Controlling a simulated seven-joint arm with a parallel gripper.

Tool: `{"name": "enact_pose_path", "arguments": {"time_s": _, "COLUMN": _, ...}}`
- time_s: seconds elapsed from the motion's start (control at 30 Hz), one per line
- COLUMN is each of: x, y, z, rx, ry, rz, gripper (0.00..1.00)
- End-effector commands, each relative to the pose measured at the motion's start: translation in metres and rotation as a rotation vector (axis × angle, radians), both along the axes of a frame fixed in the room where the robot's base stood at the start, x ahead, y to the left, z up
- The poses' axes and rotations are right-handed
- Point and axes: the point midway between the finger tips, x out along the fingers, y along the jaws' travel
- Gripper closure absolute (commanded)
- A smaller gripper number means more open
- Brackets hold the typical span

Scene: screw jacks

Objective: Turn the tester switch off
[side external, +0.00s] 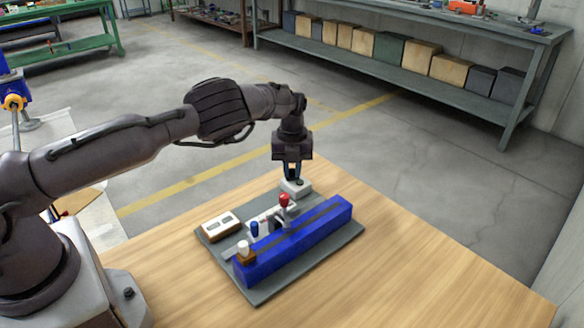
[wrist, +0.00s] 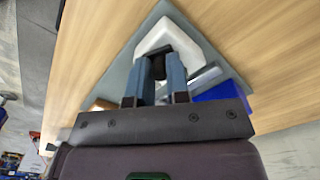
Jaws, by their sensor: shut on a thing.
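A small white box (side external: 296,188) sits at the far corner of a grey base plate (side external: 260,295); in the wrist view it is the white block (wrist: 165,36). A dark switch knob (side external: 301,181) shows on top of it. My gripper (side external: 292,177) points down over this box. In the wrist view its two blue-grey fingers (wrist: 158,72) are closed around the dark knob (wrist: 158,58), just at the white box. The fingers hide much of the knob, so I cannot tell its switch position.
On the plate, a long blue block (side external: 300,240) lies beside a red-topped post (side external: 284,200), a blue knob (side external: 254,229) and a white knob (side external: 243,247). A cream box with two windows (side external: 220,226) stands at the left. The wooden table (side external: 430,285) is clear at the right.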

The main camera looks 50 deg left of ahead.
Motion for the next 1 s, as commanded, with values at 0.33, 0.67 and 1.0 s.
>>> {"name": "enact_pose_path", "arguments": {"time_s": 0.33, "x": -0.0003, "y": -0.0004, "z": 0.0004, "rx": 0.0, "ry": 0.003, "rz": 0.267, "gripper": 1.0}}
{"name": "enact_pose_path", "arguments": {"time_s": 0.67, "x": -0.0003, "y": -0.0008, "z": 0.0004, "rx": -0.002, "ry": 0.003, "rz": 0.399, "gripper": 1.0}}
{"name": "enact_pose_path", "arguments": {"time_s": 1.0, "x": -0.0003, "y": -0.0008, "z": 0.0005, "rx": -0.002, "ry": 0.002, "rz": 0.426, "gripper": 1.0}}
